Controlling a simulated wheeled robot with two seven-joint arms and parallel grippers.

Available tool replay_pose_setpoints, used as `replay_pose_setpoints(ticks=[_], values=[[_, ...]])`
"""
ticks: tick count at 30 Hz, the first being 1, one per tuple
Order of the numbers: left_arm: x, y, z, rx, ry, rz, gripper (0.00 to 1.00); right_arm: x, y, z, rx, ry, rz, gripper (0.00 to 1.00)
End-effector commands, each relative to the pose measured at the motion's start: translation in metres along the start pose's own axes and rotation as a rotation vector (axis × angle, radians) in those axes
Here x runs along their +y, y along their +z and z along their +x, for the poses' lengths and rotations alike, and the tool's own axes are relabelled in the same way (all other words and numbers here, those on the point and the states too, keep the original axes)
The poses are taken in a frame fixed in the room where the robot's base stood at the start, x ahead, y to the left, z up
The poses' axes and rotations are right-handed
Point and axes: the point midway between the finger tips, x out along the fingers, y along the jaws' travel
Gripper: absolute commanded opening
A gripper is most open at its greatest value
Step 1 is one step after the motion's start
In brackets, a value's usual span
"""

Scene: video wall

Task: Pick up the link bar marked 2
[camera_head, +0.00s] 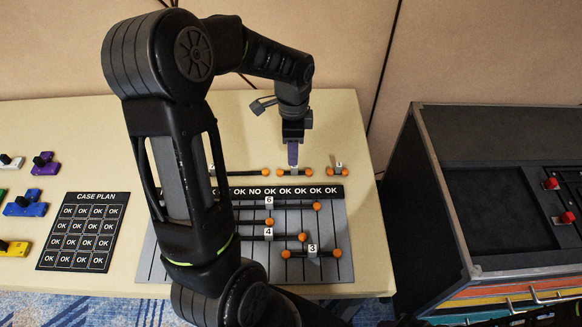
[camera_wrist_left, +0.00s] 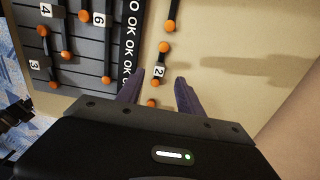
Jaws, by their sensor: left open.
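The link bar marked 2 (camera_wrist_left: 159,72) is a short dark bar with an orange ball at each end and a white number block in the middle. It lies on the tan table above the OK strip. My left gripper (camera_wrist_left: 159,88) is open, and its two purple fingers stand on either side of the bar in the wrist view. In the head view the left gripper (camera_head: 293,158) points down over the bar, whose orange ball (camera_head: 308,172) shows beside the fingers. The fingers partly cover its middle. Whether they touch it I cannot tell. My right gripper is out of view.
A long bar (camera_head: 240,171) and a small bar (camera_head: 338,170) lie on either side in the same row. The grey board (camera_head: 335,222) holds bars marked 6, 4 and 3. A case plan card (camera_head: 82,230) lies left, with coloured pieces. A dark case (camera_head: 500,190) stands right.

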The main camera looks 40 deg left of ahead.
Motion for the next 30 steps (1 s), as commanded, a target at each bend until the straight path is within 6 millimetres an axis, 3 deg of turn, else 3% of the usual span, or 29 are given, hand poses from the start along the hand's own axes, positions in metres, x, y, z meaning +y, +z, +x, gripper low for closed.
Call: replay_pose_setpoints(ticks=[9, 20, 30], values=[[0.001, 0.0, 0.025, -0.001, 0.002, 0.0, 0.44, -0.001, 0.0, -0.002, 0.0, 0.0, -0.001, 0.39], [0.001, 0.001, 0.029, -0.001, 0.002, 0.0, 0.44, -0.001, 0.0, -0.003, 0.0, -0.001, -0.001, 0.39], [0.002, 0.001, 0.072, -0.002, 0.003, -0.001, 0.44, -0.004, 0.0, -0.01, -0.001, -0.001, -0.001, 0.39]])
